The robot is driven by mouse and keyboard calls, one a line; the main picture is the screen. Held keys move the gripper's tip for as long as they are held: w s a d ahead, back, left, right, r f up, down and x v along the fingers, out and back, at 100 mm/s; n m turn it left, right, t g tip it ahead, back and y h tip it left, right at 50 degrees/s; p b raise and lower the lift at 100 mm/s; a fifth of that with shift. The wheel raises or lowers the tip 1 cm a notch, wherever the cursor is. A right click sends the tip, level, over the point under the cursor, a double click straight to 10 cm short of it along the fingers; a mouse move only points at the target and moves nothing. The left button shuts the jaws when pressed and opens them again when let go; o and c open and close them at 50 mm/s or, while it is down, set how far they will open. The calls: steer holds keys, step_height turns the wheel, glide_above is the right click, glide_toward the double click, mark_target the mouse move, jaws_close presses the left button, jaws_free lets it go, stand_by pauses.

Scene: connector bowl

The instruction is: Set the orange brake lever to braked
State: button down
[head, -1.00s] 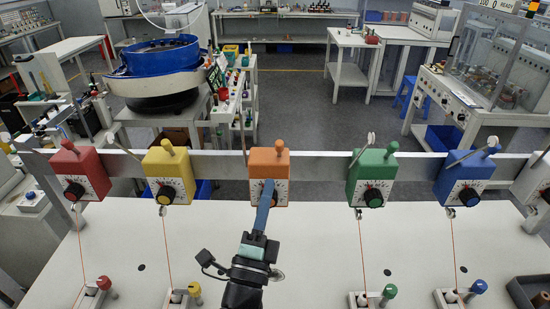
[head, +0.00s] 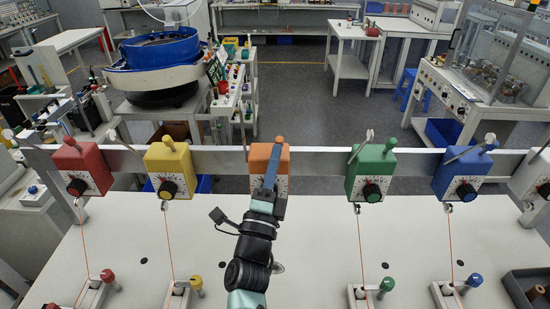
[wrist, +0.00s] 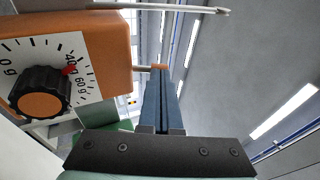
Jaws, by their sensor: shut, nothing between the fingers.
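The orange brake unit (head: 257,163) is mounted on the grey rail, in the middle of the row. Its orange lever knob (head: 280,140) stands up at the top right. My gripper (head: 276,150) is shut and empty, its blue fingers in front of the unit, tips just below the knob. The fingers and wrist hide the dial in the head view. In the wrist view the orange unit (wrist: 110,60) and its black dial are at the left. The lever's orange tip (wrist: 159,67) shows at the fingertips (wrist: 165,73); whether they touch it I cannot tell.
Red (head: 82,170), yellow (head: 170,170), green (head: 371,175) and blue (head: 462,175) units sit along the same rail (head: 325,162). Thin metal arms and orange threads run beside them. The white bench (head: 320,250) is mostly clear in front.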

steer(key=shift+w+r, duration=0.2)
steer(key=shift+r, duration=0.25)
steer(key=w+r+g+p, duration=0.1)
steer(key=w+p, duration=0.1)
steer(key=p, duration=0.2)
steer(key=shift+r, duration=0.4)
stand_by(0.3)
steer(key=shift+s+r, duration=0.15)
steer(key=shift+s, duration=0.05)
